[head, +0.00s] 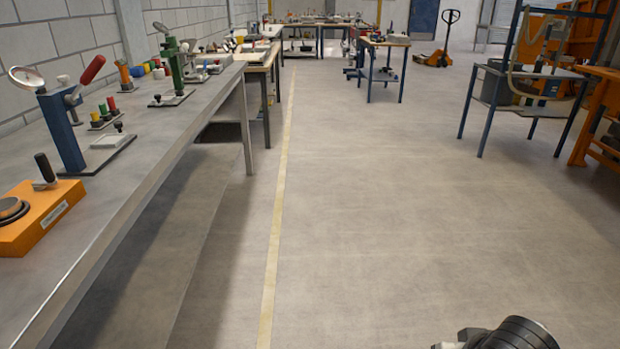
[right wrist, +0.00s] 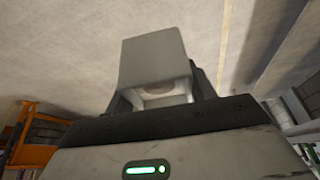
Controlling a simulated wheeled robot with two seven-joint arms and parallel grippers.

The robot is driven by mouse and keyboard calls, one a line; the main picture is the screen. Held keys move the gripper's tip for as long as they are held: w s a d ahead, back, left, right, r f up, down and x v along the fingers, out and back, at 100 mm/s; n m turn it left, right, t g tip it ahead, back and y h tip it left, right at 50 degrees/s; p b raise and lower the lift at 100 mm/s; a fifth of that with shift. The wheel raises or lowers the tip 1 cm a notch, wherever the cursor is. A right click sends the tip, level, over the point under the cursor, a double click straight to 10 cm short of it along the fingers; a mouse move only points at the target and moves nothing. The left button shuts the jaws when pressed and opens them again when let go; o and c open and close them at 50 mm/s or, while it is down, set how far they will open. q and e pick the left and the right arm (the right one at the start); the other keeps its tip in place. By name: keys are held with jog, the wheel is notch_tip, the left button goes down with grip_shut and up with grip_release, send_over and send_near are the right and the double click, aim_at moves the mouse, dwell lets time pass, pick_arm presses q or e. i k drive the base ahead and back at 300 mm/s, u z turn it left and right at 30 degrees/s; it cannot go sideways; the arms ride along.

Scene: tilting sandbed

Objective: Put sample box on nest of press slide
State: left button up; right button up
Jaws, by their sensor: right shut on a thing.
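A light grey box-like thing, likely the sample box (right wrist: 154,62), is held by my right gripper (right wrist: 160,92) in the right wrist view. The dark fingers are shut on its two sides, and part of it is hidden. In the head view a blue lever press (head: 63,130) with a red handle stands on the left bench, with a pale block (head: 107,141) on its dark base plate. A green press (head: 174,66) stands farther along. I cannot tell which holds the slide's nest. My left gripper is not in view.
The long grey bench (head: 150,150) runs along the left wall. An orange unit (head: 40,215) with a black disc and lever sits at its near end. The floor (head: 400,190) to the right is clear. A blue-legged cart (head: 520,95) stands at the right.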

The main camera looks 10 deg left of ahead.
aim_at(110, 141)
jog(key=i, duration=2.95)
jog(key=u, duration=3)
